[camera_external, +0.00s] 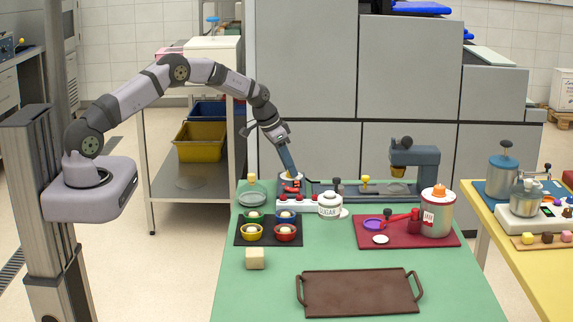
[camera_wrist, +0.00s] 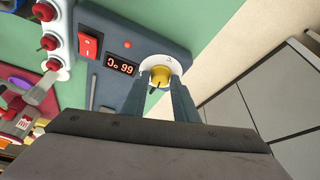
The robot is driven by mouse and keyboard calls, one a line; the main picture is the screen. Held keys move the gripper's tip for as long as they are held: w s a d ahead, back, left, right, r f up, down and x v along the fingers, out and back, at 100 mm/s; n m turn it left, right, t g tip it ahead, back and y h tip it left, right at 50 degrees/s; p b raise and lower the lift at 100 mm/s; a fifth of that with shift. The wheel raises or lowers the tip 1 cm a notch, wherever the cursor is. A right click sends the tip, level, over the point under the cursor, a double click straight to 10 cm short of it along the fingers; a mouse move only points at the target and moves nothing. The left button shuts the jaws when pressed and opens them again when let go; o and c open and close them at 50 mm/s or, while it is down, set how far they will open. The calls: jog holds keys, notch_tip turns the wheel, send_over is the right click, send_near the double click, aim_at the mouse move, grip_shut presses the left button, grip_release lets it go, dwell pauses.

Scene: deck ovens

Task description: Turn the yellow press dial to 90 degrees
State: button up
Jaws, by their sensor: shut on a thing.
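The yellow press dial (camera_wrist: 160,76) shows in the wrist view on a white round plate (camera_wrist: 152,58) with a dark pointer mark. My gripper (camera_wrist: 162,88) is shut on the dial, one finger on each side of it. Beside it on the blue-grey press base (camera_wrist: 128,25) are a red rocker switch (camera_wrist: 89,44) and a lit display (camera_wrist: 122,64). Its red digits appear upside down and seem to read 66 with a degree sign. In the external view my gripper (camera_external: 291,170) points down at the left end of the press and mostly hides the dial.
The press head (camera_external: 414,156) stands at the base's right end. A white strip with red knobs (camera_external: 297,204) and a sugar jar (camera_external: 329,206) stand close in front. A dark tray with bowls (camera_external: 267,241) lies nearer. The brown tray (camera_external: 358,293) lies at the front.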

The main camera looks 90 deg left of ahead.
jog(key=m, duration=0.1)
jog(key=m+h+b, duration=0.1)
jog(key=m+b, duration=0.1)
jog(key=shift+a+f+m, duration=0.1)
jog(key=shift+a+m, duration=0.15)
jog(key=shift+m, duration=0.15)
jog(key=shift+m+h+p, duration=0.55)
jog(key=shift+m+h, duration=0.35)
jog(key=shift+m, duration=0.8)
jog(key=o, duration=1)
jog(key=shift+b+v, duration=0.9)
jog(key=shift+v, duration=2.85)
